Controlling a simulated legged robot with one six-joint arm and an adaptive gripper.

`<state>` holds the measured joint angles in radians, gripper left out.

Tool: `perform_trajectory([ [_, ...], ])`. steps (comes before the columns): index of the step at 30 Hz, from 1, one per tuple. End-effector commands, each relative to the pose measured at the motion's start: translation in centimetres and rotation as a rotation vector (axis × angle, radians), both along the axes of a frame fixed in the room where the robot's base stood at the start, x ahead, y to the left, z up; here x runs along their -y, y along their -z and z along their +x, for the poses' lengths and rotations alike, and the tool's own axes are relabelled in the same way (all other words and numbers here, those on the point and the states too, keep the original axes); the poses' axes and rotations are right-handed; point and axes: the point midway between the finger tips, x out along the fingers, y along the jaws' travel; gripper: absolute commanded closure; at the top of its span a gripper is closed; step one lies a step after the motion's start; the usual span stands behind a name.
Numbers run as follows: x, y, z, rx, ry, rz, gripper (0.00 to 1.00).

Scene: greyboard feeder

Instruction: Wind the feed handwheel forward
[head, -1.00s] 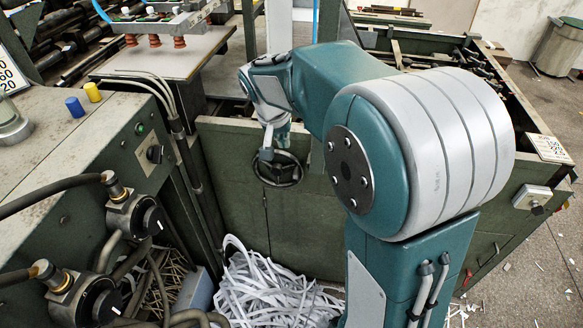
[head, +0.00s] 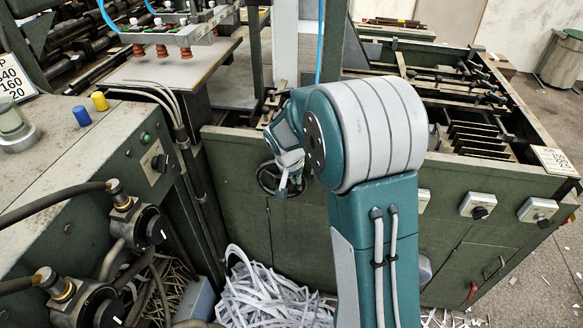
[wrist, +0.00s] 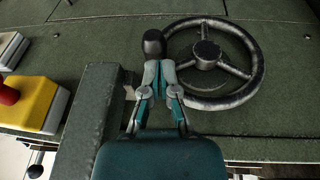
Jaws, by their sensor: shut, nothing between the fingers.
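The feed handwheel (head: 265,177) is a dark spoked wheel on the green machine front in the head view, partly covered by my gripper. In the wrist view the handwheel (wrist: 254,82) shows a worn rim, spokes and a round hub. Its black handle knob (wrist: 154,42) stands at the rim's left side. My gripper (wrist: 159,64) is shut with nothing held, its fingertips close below the knob. I cannot tell whether they touch it. In the head view my gripper (head: 283,187) is in front of the wheel's right part.
A yellow box with a red button (wrist: 30,102) is at left in the wrist view, beside a green upright bar (wrist: 92,118). Paper strips (head: 265,290) heap below the wheel. Valves and hoses (head: 135,222) crowd the left. Switch boxes (head: 478,205) line the machine front at right.

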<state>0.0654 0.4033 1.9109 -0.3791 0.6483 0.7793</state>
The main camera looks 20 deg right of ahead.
Motion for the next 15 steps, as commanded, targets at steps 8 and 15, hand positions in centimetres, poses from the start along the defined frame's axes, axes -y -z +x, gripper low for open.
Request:
perform_trajectory([
  [8, 0.2, 0.84, -0.12, 0.001, 0.001, 0.001, 1.0],
  [15, 0.22, 0.84, -0.14, 0.0, 0.001, 0.0, 1.0],
])
